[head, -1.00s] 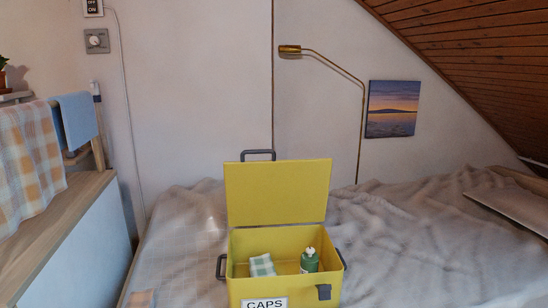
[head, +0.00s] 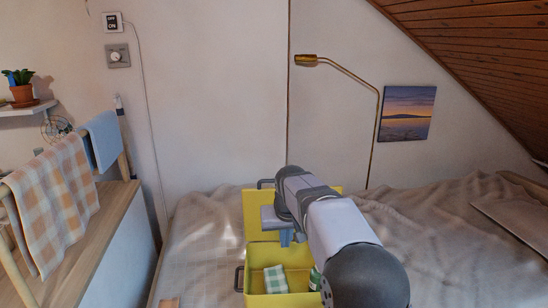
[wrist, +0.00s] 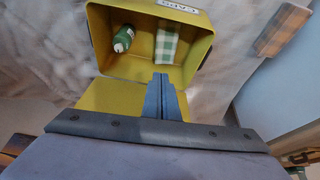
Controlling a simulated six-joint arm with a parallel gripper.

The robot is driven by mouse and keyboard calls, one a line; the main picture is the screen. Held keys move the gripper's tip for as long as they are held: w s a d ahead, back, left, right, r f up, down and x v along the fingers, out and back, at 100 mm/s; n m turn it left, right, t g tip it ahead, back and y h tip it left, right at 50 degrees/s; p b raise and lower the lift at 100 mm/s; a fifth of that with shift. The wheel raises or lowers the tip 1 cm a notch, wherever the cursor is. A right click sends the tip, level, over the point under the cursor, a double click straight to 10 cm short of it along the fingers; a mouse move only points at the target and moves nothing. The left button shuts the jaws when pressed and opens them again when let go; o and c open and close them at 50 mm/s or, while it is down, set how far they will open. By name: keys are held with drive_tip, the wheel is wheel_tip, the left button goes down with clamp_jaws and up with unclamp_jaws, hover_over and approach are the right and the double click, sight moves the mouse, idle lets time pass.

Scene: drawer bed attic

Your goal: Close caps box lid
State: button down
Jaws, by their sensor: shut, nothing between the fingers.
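The yellow caps box (head: 257,251) stands on the bed with its lid (head: 251,209) open and raised at the back. In the wrist view the box (wrist: 203,59) opens above the fingers, and the lid (wrist: 98,96) shows just below it. My gripper (head: 286,240) is shut and empty, in front of the lid in the head view. In the wrist view my gripper (wrist: 161,78) overlaps the lid and the box's hinge-side edge; I cannot tell whether it touches. My arm hides the right part of the box and much of the lid.
A green bottle (wrist: 123,38) and a checkered cloth (wrist: 278,30) lie within the box. A wooden ledge with a draped towel (head: 58,192) stands left; a brass lamp (head: 375,120) is behind.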

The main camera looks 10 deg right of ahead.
drive_tip(key=w+r+t+p, duration=0.1)
drive_tip(key=w+r+p, duration=0.4)
drive_tip(key=r, duration=0.5)
drive_tip(key=w+r+t+p, duration=0.2)
drive_tip(key=w+r+p, duration=0.4)
drive_tip(key=r, duration=0.5)
drive_tip(key=shift+w+a+r+m, duration=0.3)
drive_tip(key=shift+w+a+m, duration=0.1)
drive_tip(key=shift+w, duration=0.85)
drive_tip(key=shift+w+f, duration=0.1)
drive_tip(key=p+x, duration=0.1)
drive_tip(key=x, duration=0.2)
drive_tip(key=s+f+p+x, duration=0.1)
drive_tip(key=x, duration=0.2)
drive_tip(key=p+x, duration=0.1)
drive_tip(key=x, duration=0.2)
drive_tip(key=shift+s+d+f+p, duration=0.1)
drive_tip(key=shift+s+f+p, duration=0.1)
drive_tip(key=shift+f+p, duration=0.15)
drive_tip(key=shift+s+r, duration=0.15)
drive_tip(key=shift+r, duration=0.05)
drive_tip(key=shift+s+f, duration=0.25)
drive_tip(key=shift+s, duration=0.4)
